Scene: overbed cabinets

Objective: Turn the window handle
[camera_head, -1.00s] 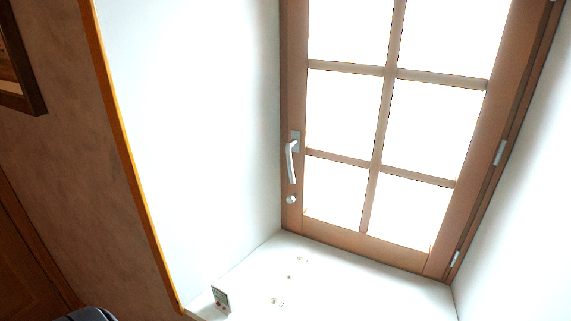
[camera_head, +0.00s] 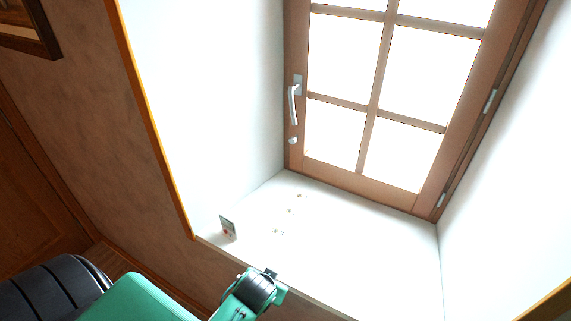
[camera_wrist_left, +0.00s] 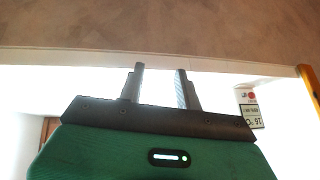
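The window handle (camera_head: 293,104) is a silver lever on the left stile of the brown wooden window (camera_head: 370,186). It hangs downward from its plate, with a small round knob (camera_head: 292,141) below it. In the left wrist view my left gripper (camera_wrist_left: 161,72) has its two fingers apart with nothing between them. In the head view my green left arm reaches in at the bottom, well below and apart from the handle; its fingertips cannot be made out there. My right gripper is in no view.
A small card or device (camera_head: 228,228) stands at the left front of the white sill (camera_head: 340,240); it also shows in the left wrist view (camera_wrist_left: 248,107). A few tiny items (camera_head: 289,210) lie on the sill. White recess walls flank the window.

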